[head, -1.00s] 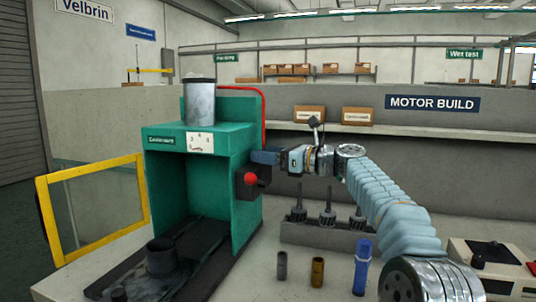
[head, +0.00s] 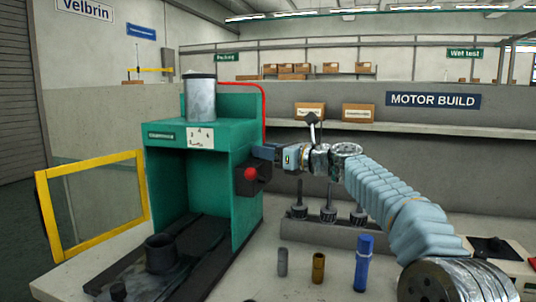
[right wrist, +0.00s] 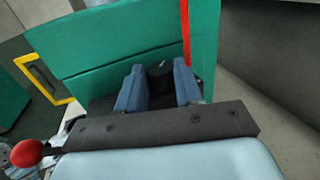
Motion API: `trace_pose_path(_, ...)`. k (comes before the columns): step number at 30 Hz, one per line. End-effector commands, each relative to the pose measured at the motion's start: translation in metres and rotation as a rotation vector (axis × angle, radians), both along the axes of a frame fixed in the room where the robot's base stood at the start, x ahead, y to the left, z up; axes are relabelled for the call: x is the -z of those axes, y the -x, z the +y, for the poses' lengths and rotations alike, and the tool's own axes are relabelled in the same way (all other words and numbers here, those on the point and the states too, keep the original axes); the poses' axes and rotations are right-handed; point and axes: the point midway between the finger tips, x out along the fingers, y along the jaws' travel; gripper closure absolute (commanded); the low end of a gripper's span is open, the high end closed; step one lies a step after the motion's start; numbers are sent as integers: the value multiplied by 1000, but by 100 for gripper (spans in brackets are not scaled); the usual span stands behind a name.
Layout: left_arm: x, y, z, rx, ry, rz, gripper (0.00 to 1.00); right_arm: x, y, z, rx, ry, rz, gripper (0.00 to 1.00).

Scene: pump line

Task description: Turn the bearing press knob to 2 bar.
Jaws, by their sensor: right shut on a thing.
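The green bearing press (head: 195,128) stands left of centre in the head view. A small white scale plate (head: 200,138) is on its front; its figures are too small to read. The black bearing press knob (right wrist: 158,74) shows in the right wrist view between the two blue fingers, with a light mark on its face. My right gripper (head: 262,152) is at the press's right side and shut on the knob; its fingers (right wrist: 160,88) stand on either side of it. In the head view the fingers hide the knob. My left gripper is not in view.
A red ball (head: 250,174) on a dark box sits just below my right gripper. A red pipe (head: 264,105) runs behind it. A yellow-framed guard (head: 92,210) stands open at the left. Small cylinders and a blue bottle (head: 363,263) stand on the table at front right.

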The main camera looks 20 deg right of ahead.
Motion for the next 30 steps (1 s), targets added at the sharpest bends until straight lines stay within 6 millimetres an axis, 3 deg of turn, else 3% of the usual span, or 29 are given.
trace_pose_path(15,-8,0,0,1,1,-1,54,0,4,8,302,1,1,95)
trace_pose_path(30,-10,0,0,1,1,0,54,1,4,9,358,1,1,95)
